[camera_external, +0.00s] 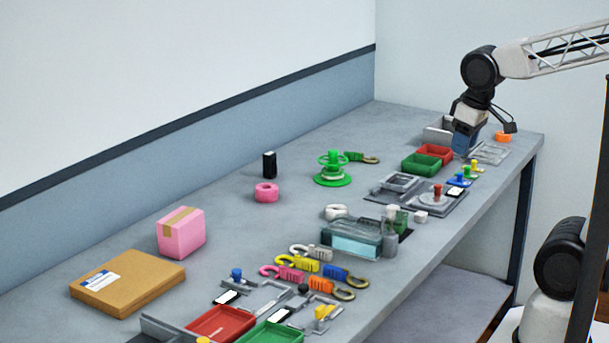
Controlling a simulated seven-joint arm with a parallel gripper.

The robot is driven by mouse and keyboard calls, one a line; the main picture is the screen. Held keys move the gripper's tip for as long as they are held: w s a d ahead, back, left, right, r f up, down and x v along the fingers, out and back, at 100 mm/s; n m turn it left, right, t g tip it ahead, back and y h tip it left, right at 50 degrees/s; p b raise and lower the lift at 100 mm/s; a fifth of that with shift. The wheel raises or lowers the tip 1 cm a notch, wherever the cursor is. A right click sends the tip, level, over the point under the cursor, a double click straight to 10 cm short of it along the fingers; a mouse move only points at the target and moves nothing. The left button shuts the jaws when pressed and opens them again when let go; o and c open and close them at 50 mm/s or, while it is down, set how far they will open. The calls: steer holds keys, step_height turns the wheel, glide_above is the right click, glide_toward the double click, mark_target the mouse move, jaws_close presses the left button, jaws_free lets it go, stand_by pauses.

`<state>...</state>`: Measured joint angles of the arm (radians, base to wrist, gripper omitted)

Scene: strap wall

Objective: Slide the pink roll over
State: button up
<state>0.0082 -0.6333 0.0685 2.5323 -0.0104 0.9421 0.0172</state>
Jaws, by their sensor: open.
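The pink roll (266,193) lies flat on the grey table, toward the wall side, with its hole facing up. A small black block (269,165) stands just behind it. My gripper (466,142) is far to the right, at the table's far end, pointing down beside a grey bin and a blue container. It is open. Its fingertips are small and partly hidden, so I cannot see whether they touch anything. It is well apart from the pink roll.
A green spool stand (333,170) stands right of the roll. A pink box (181,233) and a flat cardboard box (128,284) lie left. A clear lidded box (352,238), coloured hooks (298,263) and trays (220,322) line the front. The table around the roll is clear.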

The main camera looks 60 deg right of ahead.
steer(key=shift+c, duration=0.2)
